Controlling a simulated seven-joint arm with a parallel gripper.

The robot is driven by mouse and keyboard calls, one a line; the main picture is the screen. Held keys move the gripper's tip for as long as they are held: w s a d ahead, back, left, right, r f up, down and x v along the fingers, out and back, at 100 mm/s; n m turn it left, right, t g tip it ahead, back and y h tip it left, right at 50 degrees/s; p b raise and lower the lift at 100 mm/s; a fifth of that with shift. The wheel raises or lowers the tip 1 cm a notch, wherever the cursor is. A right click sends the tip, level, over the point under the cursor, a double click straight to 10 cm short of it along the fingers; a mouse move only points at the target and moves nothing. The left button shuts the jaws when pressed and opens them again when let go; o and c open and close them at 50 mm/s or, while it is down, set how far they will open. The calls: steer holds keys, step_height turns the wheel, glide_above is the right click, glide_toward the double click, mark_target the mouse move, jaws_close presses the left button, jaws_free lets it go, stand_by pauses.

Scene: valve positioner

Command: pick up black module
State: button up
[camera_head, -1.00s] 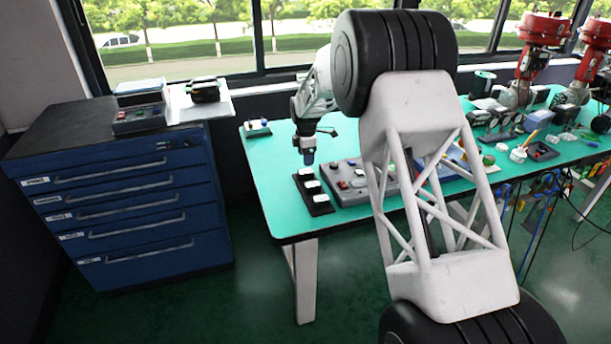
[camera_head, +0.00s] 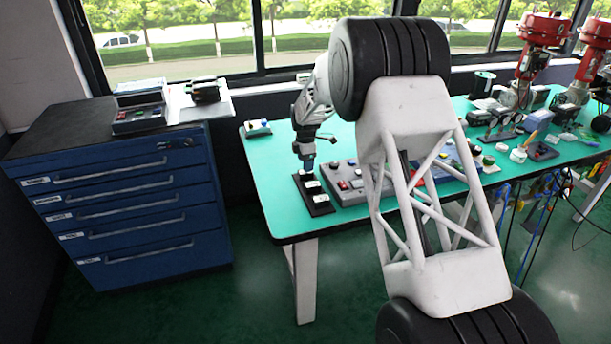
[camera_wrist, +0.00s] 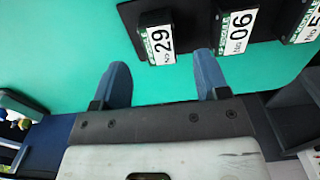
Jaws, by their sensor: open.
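The black modules stand in a row on a dark rack (camera_head: 321,209) at the table's front left. In the wrist view the black module labelled 29 (camera_wrist: 154,18) is in front of my gripper (camera_wrist: 160,80), between the lines of the two blue fingers. The module labelled 06 (camera_wrist: 238,34) is to its right, and a third label is cut off at the right edge. The fingers are apart with nothing between them, short of module 29. In the head view my gripper (camera_head: 307,166) is at the rack's far end and hides the rear module.
A grey control box (camera_head: 345,192) with buttons stands just right of the rack. A small item (camera_head: 258,128) lies at the table's back left corner. The green table (camera_head: 268,178) is clear left of the rack. A blue drawer cabinet (camera_head: 125,210) stands at the left.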

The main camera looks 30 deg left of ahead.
steer(key=shift+f, duration=2.6)
steer(key=c, duration=1.1)
steer(key=shift+o, duration=0.2)
steer(key=shift+r, duration=5)
steer(key=shift+w, duration=0.1)
